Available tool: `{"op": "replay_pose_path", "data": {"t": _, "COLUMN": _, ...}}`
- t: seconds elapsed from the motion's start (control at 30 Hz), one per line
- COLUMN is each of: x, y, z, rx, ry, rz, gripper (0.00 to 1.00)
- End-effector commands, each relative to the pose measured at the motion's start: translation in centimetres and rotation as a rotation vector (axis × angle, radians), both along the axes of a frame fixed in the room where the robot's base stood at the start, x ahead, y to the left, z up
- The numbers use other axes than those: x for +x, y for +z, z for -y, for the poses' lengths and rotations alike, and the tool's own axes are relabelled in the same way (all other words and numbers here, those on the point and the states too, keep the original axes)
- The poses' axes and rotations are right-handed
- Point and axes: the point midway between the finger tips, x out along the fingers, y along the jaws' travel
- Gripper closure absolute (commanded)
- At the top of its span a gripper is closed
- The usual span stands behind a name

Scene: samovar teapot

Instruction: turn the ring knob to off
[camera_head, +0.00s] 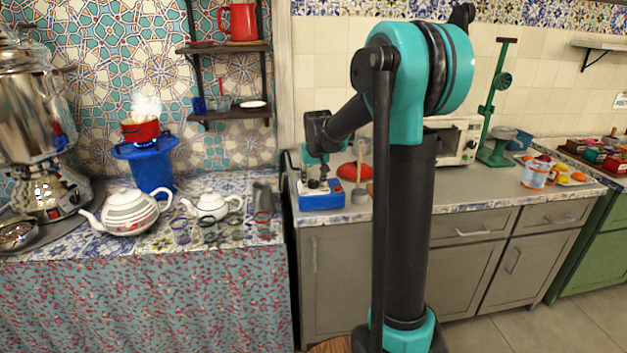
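The lit gas ring is a blue burner (151,172) at the left of the camera_head view, with small blue flames at its top. A steaming red pot (141,131) stands on it. A small dark part (143,142) shows on the burner's front under the pot. It may be the ring knob, but it is too small to read its setting. My gripper (323,183) points down over a blue box (321,200) with a red button, well to the right of the burner. Its fingers are dark and small, and I cannot tell whether they are open or touch the box.
A samovar (28,110) stands at far left. A shelf (228,113) hangs right of the burner. A grey counter (462,190) lies at right.

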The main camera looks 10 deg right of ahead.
Motion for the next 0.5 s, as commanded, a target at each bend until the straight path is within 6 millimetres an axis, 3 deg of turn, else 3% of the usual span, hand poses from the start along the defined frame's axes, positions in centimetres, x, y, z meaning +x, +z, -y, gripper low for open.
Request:
{"op": "replay_pose_path", "data": {"t": 0.03, "x": 0.0, "y": 0.01, "z": 0.0, "rx": 0.0, "ry": 0.0, "rz": 0.0, "gripper": 0.69}}
{"op": "replay_pose_path", "data": {"t": 0.23, "x": -0.01, "y": 0.02, "z": 0.0, "rx": 0.0, "ry": 0.0, "rz": 0.0, "gripper": 0.94}}
{"op": "replay_pose_path", "data": {"t": 0.5, "x": -0.01, "y": 0.02, "z": 0.08, "rx": -0.001, "ry": 0.028, "rz": 0.0, "gripper": 0.94}}
